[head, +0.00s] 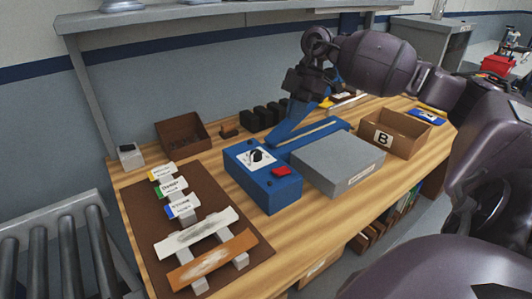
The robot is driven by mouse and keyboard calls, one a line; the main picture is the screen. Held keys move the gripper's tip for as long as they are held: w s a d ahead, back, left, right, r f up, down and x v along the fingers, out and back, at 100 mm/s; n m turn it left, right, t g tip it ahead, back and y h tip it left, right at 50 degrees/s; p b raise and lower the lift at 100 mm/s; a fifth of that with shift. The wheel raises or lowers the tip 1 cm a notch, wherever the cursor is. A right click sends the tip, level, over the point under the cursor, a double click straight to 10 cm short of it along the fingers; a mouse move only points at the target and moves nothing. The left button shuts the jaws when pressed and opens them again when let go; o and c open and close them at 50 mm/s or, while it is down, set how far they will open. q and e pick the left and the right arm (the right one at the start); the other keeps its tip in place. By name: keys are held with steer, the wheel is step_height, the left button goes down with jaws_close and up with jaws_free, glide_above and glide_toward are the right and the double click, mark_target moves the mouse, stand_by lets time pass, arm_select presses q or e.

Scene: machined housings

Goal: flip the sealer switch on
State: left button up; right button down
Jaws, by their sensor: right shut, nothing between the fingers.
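The blue sealer (262,191) stands on the wooden workbench. Its front box has a white dial plate with a black knob (256,157) and a red switch (282,171) on top. Whether the switch is on or off is too small to tell. The sealer's long blue arm (291,122) rises at an angle behind the box. My right arm comes in from the right, and my right gripper (297,92) is shut and empty, above and behind the box near the raised arm. It is well apart from the red switch. My left gripper is not in view.
A grey box (338,162) stands right beside the sealer, with a cardboard box marked B (394,134) farther right. A brown mat (142,215) with labelled pieces and two strips lies at left. Black blocks and an open brown bin (183,135) stand at the back.

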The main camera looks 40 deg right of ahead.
mark_target(281, 171)
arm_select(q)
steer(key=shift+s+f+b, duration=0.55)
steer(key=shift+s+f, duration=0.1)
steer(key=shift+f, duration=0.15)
arm_select(e)
steer(key=x, duration=1.4)
steer(key=shift+s+d+f, duration=0.1)
steer(key=shift+d, duration=0.15)
steer(key=shift+a+f+h, duration=0.4)
steer(key=shift+a+h, duration=0.15)
steer(key=shift+h, duration=0.65)
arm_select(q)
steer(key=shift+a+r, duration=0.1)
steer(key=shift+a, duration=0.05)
arm_select(e)
steer(key=shift+f, duration=0.2)
steer(key=shift+d, duration=0.2)
steer(key=shift+s+d+p, duration=0.15)
steer(key=shift+d+p, duration=0.15)
steer(key=shift+d, duration=0.4)
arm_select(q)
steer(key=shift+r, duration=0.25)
arm_select(e)
steer(key=shift+r, duration=0.1)
